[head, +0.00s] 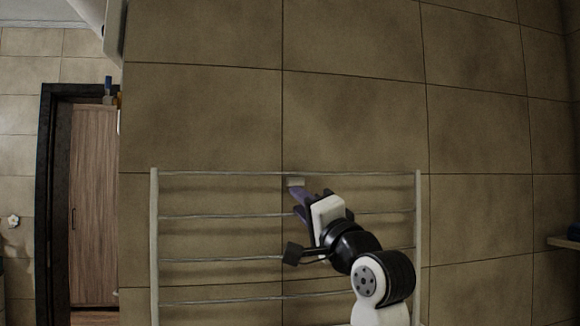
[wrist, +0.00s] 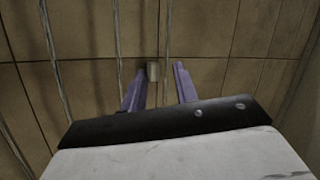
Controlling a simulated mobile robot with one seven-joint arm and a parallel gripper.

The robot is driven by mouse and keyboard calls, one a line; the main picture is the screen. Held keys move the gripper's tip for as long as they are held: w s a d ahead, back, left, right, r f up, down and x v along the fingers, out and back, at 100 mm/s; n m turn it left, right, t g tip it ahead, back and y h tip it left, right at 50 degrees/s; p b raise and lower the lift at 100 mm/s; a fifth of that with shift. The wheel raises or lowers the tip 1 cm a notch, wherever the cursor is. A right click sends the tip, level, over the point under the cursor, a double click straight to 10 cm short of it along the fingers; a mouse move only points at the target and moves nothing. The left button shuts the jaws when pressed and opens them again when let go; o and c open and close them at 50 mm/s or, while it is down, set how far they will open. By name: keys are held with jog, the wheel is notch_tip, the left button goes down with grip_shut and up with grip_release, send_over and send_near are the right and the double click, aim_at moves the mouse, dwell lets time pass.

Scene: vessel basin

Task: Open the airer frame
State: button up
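The airer frame (head: 154,240) has pale side posts and several thin metal bars, and stands upright against the tiled wall. A small pale tab (head: 295,182) sits at the middle of its top bar; it also shows in the wrist view (wrist: 153,72). My gripper (head: 299,198) has purple fingers and is just below the tab in the head view. In the wrist view the fingers (wrist: 158,72) are apart, with the tab between their tips, closer to the left finger. I cannot tell whether a finger touches it. My arm hides part of the lower right bars.
Brown tiled wall (head: 350,120) fills the space behind and above the frame. A wooden door (head: 93,200) in a dark doorway is at the left. A small ledge (head: 563,243) juts in at the right edge. The wall above the frame is clear.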

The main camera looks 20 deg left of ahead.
aim_at(289, 174)
jog(key=w+d+r+m+g, duration=0.1)
jog(key=d+r+m+g, duration=0.15)
jog(key=d, duration=0.25)
jog(key=shift+h, duration=0.4)
jog(key=p+x, duration=0.2)
jog(key=x, duration=0.2)
jog(key=p+x, duration=0.2)
jog(key=x, duration=0.2)
jog(key=p+x, duration=0.2)
jog(key=x, duration=0.2)
jog(key=shift+w+d+r, duration=0.1)
jog(key=shift+w+r, duration=0.05)
jog(key=shift+r, duration=0.15)
jog(key=shift+p+x, duration=0.35)
jog(key=shift+x, duration=0.4)
jog(key=shift+f, duration=0.15)
jog(key=shift+c, duration=0.2)
grip_shut()
